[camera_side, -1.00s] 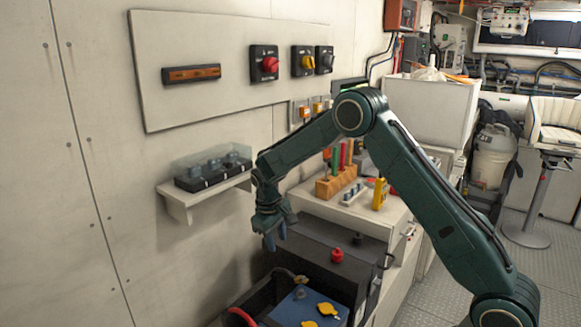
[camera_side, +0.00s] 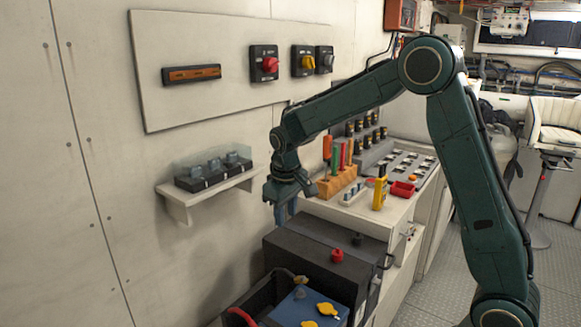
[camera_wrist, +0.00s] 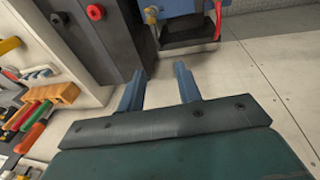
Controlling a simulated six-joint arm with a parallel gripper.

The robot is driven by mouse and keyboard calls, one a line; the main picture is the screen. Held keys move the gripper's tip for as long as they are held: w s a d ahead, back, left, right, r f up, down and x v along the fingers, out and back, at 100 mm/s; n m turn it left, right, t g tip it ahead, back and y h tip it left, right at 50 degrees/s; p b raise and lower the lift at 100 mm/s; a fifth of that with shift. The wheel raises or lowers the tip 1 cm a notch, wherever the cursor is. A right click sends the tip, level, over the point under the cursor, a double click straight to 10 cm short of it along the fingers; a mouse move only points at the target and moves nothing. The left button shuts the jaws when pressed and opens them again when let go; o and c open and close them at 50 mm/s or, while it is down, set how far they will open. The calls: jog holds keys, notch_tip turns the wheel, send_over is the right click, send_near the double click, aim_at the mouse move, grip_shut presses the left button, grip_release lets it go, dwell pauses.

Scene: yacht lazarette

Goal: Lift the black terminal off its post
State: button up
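A dark grey battery box stands below the counter (camera_side: 312,262). On its top are a red cap (camera_side: 337,255) and a small black cap (camera_side: 357,239), which may be the black terminal; they also show as a red cap (camera_wrist: 95,12) and a black cap (camera_wrist: 57,19) in the wrist view. A blue battery (camera_side: 290,311) with yellow caps sits in front in a black tray; a small grey piece (camera_side: 299,292) is on its top. My gripper (camera_side: 283,216) hangs above and left of the grey box. In the wrist view my gripper (camera_wrist: 160,90) is open, with nothing between its fingers.
A wall shelf (camera_side: 210,192) with a clear-covered black block is left of my gripper. A wooden tool rack (camera_side: 337,183) and a yellow meter (camera_side: 380,194) stand on the counter to the right. The black tray (camera_side: 258,296) has raised walls.

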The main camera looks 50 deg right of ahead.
jog(key=s+a+r, duration=0.1)
jog(key=s+r, duration=0.3)
jog(key=r, duration=0.1)
jog(key=shift+s+a+r+t, duration=0.2)
jog(key=shift+s+t, duration=0.1)
jog(key=shift+t, duration=0.1)
jog(key=shift+c, duration=0.2)
jog(key=shift+w+f, duration=0.1)
jog(key=shift+f, duration=0.1)
grip_shut()
jog(key=shift+w+a+f+n+g+h, duration=0.3)
jog(key=shift+w+a+f+n+h, duration=0.95)
jog(key=shift+f+n, duration=2.5)
jog(key=shift+w+a+f+n+g+h, duration=0.1)
jog(key=shift+w+f+n+g+h, duration=0.3)
jog(key=shift+f+n+h, duration=3.35)
jog(key=shift+w+a+f+n+g+h, duration=0.15)
jog(key=shift+w+a+f+n, duration=0.95)
jog(key=shift+f, duration=5)
